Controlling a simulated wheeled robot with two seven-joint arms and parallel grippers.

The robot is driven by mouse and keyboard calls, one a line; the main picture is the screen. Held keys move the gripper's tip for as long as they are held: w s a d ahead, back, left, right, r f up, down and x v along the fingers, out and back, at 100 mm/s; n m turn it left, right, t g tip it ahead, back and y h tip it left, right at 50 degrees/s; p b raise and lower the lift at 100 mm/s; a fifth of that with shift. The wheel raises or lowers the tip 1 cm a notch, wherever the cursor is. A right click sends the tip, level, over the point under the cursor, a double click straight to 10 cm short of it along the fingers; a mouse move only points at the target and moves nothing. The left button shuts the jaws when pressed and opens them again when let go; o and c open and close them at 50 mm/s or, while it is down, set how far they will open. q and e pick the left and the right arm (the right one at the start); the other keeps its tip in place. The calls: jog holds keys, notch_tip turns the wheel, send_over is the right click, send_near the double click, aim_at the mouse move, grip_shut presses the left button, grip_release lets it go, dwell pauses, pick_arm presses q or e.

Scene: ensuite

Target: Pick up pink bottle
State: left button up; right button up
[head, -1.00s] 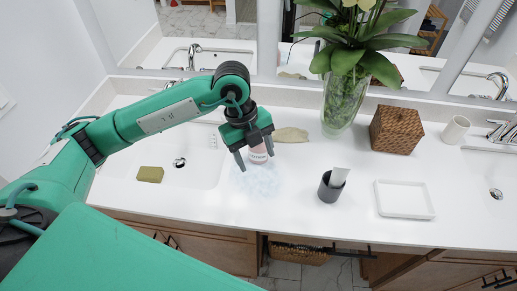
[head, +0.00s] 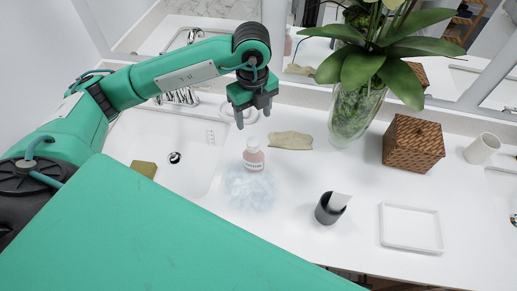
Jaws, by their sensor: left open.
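The pink bottle (head: 253,158) stands upright on the white counter, with a white cap and a dark-lettered label. A pale bluish-white fluffy thing (head: 250,188) lies right in front of it. My left gripper (head: 253,118) is open and empty, with its fingers pointing down. In the picture it is above the bottle, apart from it, toward the mirror side. My right gripper is not in view.
A beige cloth-like piece (head: 291,140) lies right of the bottle. A glass vase with a plant (head: 357,110), a woven box (head: 412,144), a dark cup (head: 330,208) and a white tray (head: 410,228) stand further right. The sink (head: 180,150) is at left, with a soap bar (head: 144,169).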

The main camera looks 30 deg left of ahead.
pick_arm(q)
jog(key=p, duration=0.2)
send_over(253, 141)
jog(key=f, duration=0.4)
jog(key=shift+s+f, duration=0.25)
jog(key=shift+w+f, duration=0.15)
jog(key=shift+f, duration=0.45)
jog(key=shift+w+f, duration=0.15)
jog(key=shift+f, duration=0.7)
jog(key=shift+s+f+p, duration=0.15)
jog(key=shift+f+p, duration=0.7)
jog(key=shift+p, duration=0.25)
notch_tip(253, 141, down, 3)
jog(key=shift+f+p, duration=0.1)
jog(key=shift+p, duration=0.5)
jog(key=shift+f, duration=0.15)
grip_shut()
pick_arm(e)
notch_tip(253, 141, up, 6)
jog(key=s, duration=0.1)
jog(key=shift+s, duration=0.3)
